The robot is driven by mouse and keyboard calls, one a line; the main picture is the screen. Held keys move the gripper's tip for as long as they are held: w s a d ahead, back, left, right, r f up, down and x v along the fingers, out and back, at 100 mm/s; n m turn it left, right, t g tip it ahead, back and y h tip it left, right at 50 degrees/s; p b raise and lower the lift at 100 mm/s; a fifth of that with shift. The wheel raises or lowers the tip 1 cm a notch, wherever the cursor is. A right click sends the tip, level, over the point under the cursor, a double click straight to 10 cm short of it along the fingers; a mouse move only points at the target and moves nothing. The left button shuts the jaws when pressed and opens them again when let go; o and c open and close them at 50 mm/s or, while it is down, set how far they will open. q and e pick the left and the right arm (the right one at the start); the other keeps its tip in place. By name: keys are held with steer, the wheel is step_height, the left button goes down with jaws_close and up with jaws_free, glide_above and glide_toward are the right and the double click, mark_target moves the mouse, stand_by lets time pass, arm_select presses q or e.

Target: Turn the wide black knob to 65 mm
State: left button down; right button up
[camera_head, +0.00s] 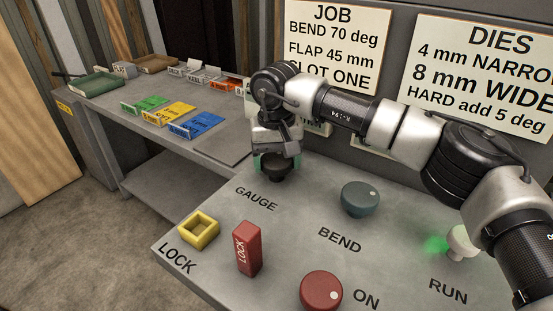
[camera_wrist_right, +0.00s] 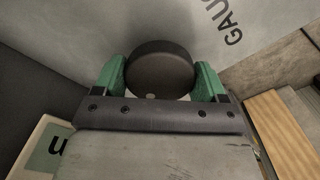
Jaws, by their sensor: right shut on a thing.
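The wide black knob (camera_head: 277,172) stands on the grey panel behind the word GAUGE in the head view. It shows from above in the right wrist view (camera_wrist_right: 160,68), with a small pale dot on its near side. My right gripper (camera_head: 276,160) reaches down onto the knob. Its green fingers (camera_wrist_right: 160,80) are on either side of the knob and shut on it. A display near the gauge is mostly hidden behind my right arm, and I cannot read a value. My left gripper is not in view.
A teal BEND knob (camera_head: 360,199), a red ON knob (camera_head: 321,290), a red LOCK block (camera_head: 247,249), a yellow square socket (camera_head: 199,229) and a pale RUN button (camera_head: 462,242) stand on the panel. A side bench (camera_head: 205,146) holds coloured trays.

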mark_target(276, 159)
steer(key=shift+r, duration=0.15)
steer(key=o, duration=0.9)
step_height(276, 159, up, 11)
steer(key=shift+b, duration=0.3)
steer(key=shift+f, duration=0.2)
